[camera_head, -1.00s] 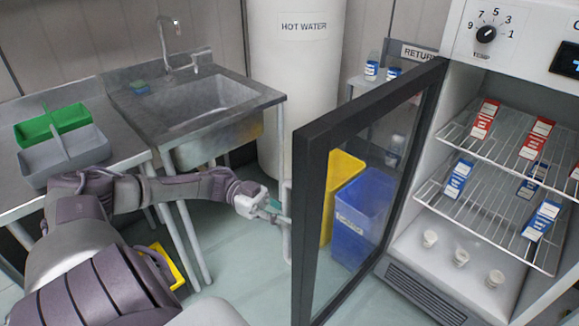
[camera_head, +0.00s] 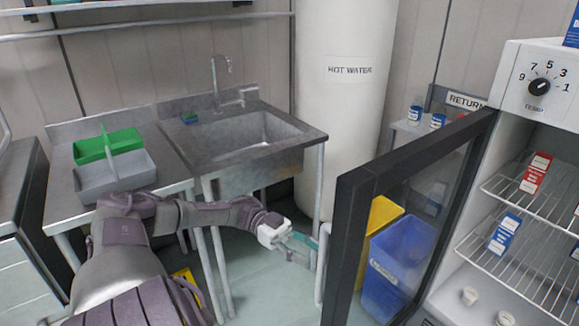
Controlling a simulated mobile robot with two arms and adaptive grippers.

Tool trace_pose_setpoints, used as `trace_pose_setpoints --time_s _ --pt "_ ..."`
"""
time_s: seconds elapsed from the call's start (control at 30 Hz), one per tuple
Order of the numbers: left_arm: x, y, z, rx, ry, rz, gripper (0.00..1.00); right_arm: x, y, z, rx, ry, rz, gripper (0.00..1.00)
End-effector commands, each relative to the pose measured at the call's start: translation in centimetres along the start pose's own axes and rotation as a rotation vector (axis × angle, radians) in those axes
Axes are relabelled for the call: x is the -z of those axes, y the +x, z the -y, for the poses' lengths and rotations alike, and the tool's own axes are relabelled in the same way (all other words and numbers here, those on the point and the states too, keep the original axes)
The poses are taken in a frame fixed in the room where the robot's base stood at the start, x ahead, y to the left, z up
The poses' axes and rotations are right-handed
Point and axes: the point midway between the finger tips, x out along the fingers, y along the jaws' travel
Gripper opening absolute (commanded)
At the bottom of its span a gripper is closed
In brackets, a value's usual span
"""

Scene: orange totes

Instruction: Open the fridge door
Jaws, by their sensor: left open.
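The fridge (camera_head: 515,95) stands at the right, white, with a temperature dial. Its glass door (camera_head: 352,250) with a black frame stands wide open, swung out toward me. A pale vertical handle (camera_head: 322,262) is on the door's outer face. My left gripper (camera_head: 312,250) is open, with its fingertips at the handle; whether they touch it I cannot tell. My right gripper is not in view. Inside the fridge, red and white boxes (camera_head: 536,172) and blue and white boxes (camera_head: 505,233) stand on wire racks, with small white cups (camera_head: 470,296) below.
A steel sink (camera_head: 245,135) and a counter with a green and grey caddy (camera_head: 115,175) are at the left. A white hot water tank (camera_head: 345,110) stands behind. Yellow (camera_head: 380,215) and blue bins (camera_head: 400,265) show through and beside the door. Some floor is clear between sink and door.

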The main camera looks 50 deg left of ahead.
Motion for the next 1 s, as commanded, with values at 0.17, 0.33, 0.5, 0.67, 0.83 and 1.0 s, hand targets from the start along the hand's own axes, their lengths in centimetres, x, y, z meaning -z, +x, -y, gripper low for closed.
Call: trace_pose_setpoints --time_s 0.17,0.33,0.5,0.67,0.83,1.0 --pt "0.0 -4.2 0.1 0.006 0.001 0.002 0.43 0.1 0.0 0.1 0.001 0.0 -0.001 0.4" --pt "0.0 -6.7 0.1 0.003 0.001 0.0 0.43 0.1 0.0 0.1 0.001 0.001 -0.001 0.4" --pt "0.0 -7.8 0.0 0.0 0.0 0.001 0.43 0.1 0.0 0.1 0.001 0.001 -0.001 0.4" --pt "-0.1 -8.0 -0.1 0.0 -0.001 0.001 0.43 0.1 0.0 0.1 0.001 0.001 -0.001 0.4" --pt "-0.1 -8.0 -0.1 0.0 -0.001 0.001 0.43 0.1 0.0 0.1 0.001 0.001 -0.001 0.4" --pt "0.0 -8.0 0.0 0.0 -0.001 0.001 0.43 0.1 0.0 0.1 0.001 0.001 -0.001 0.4"
